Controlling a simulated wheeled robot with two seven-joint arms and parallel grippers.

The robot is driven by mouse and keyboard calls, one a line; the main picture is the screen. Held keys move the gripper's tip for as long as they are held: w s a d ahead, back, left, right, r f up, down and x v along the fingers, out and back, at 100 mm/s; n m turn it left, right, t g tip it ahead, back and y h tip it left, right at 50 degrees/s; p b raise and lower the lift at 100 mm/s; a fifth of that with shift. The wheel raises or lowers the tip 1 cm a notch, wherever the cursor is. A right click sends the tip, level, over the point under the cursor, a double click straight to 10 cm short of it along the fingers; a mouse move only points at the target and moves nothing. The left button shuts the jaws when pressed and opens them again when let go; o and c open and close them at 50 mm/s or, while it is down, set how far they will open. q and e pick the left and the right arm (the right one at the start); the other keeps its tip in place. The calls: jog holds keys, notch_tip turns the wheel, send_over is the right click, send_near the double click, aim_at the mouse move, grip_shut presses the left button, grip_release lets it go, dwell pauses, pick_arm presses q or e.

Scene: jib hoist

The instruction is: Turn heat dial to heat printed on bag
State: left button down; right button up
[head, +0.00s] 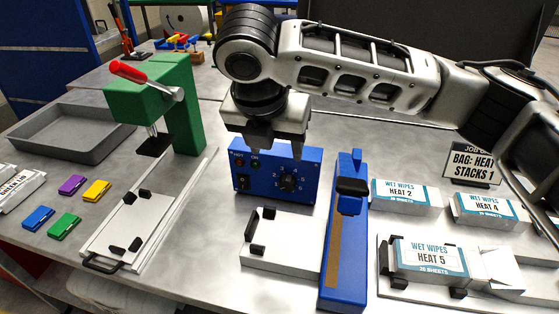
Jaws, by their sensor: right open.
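The blue control box (243,188) stands mid-table with a black heat dial (289,182) on its front, ringed by white numbers. The dial's pointer is too small to read. A wipes bag printed HEAT 5 (430,258) lies in the holder at the front right. Bags printed HEAT 2 (404,195) and HEAT 4 (490,208) lie behind it. My right gripper (275,147) is open, pointing down over the top edge of the box, above the dial. It hides part of the box's top. My left gripper is out of view.
The blue sealer (345,245) with a black-handled arm stands just right of the box. A white fixture (285,240) lies in front of it. The green press (185,105) and grey tray (70,132) are left. A job sign (473,164) stands back right.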

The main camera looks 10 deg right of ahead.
jog(key=w, duration=0.1)
send_near(286, 185)
jog(key=p+x, duration=0.1)
jog(key=x, duration=0.8)
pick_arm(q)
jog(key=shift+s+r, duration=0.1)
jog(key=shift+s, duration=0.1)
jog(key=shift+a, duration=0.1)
pick_arm(e)
jog(key=c, duration=1)
